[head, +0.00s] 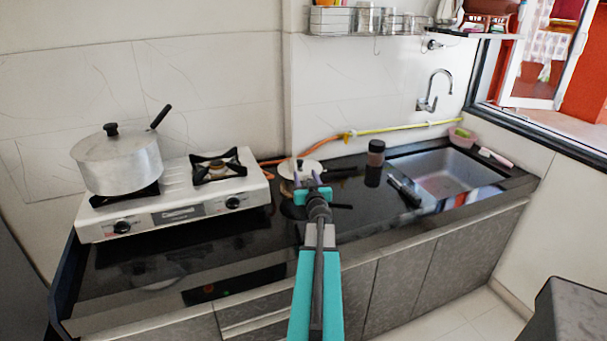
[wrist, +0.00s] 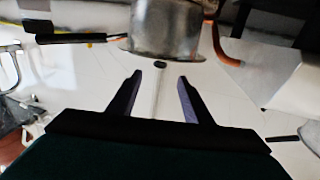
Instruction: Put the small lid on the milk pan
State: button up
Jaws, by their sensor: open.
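The small metal milk pan (wrist: 165,30) shows upside down at the top of the wrist view, with its black handle (wrist: 75,38) pointing left there. In the head view it is mostly hidden behind my gripper. The small pale lid (head: 296,169) appears to lie on top of it. Its dark knob (wrist: 160,65) shows just past the pan's rim in the wrist view. How exactly the lid sits is not clear. My gripper (head: 312,178) is open and empty in front of the pan. In the wrist view the knob lines up between the fingertips (wrist: 159,76), apart from both.
A white two-burner stove (head: 182,208) stands left, with a large lidded pot (head: 118,162) on its left burner. A brown jar (head: 375,154) and a dark utensil (head: 404,190) are right, before the sink (head: 446,178). The front counter is clear.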

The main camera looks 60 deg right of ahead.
jog(key=shift+v, duration=2.15)
